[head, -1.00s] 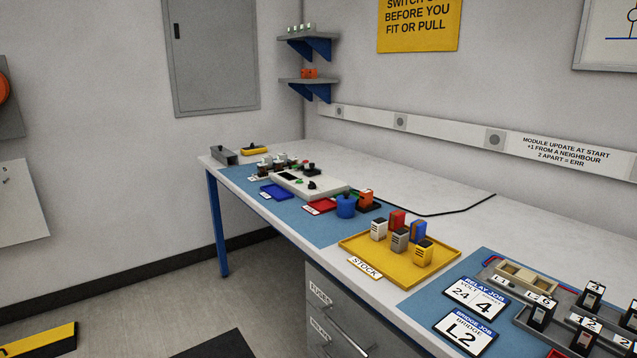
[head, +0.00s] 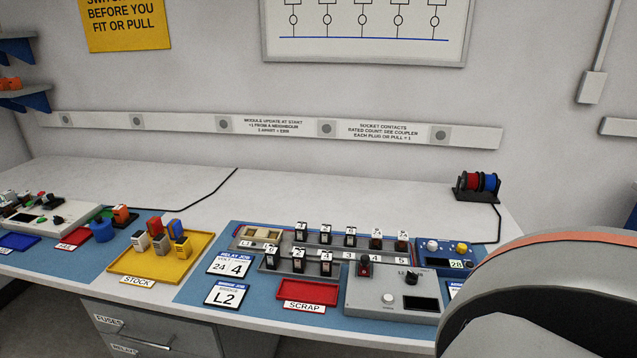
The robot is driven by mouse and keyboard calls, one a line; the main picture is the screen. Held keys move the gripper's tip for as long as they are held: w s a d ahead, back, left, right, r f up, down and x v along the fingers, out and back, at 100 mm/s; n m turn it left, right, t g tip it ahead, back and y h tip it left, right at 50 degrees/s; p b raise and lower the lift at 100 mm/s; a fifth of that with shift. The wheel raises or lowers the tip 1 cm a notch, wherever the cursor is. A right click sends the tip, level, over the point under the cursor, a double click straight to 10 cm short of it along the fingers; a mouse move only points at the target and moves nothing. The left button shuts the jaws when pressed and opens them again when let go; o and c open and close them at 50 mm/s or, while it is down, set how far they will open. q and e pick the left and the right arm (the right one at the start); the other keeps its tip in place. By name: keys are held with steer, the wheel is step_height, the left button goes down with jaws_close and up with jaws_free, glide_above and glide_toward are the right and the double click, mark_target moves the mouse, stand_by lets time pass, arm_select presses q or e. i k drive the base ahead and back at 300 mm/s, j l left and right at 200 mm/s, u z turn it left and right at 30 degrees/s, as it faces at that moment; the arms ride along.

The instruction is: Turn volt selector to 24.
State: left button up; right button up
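No label reading "volt selector" is legible in the head view. A grey control box (head: 392,296) at the front of the bench carries a black knob (head: 411,277), a white button and a dark display. Behind it, a blue box (head: 447,256) has a white knob, a yellow knob and a small display that seems to read 28. At far left a pale unit (head: 50,222) also carries dark and green knobs. The relay job card (head: 231,263) shows volt 24 and number 4. Neither gripper is in view.
A yellow stock tray (head: 122,261) with several coloured modules and a red scrap tray (head: 308,291) lie on the bench. Rows of black relay modules (head: 325,237) stand behind. A large dark rounded form close to the camera hides the bench's right end. The rear bench surface is mostly clear.

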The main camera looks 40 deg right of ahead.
mark_target(411, 279)
steer(key=z, duration=1.9)
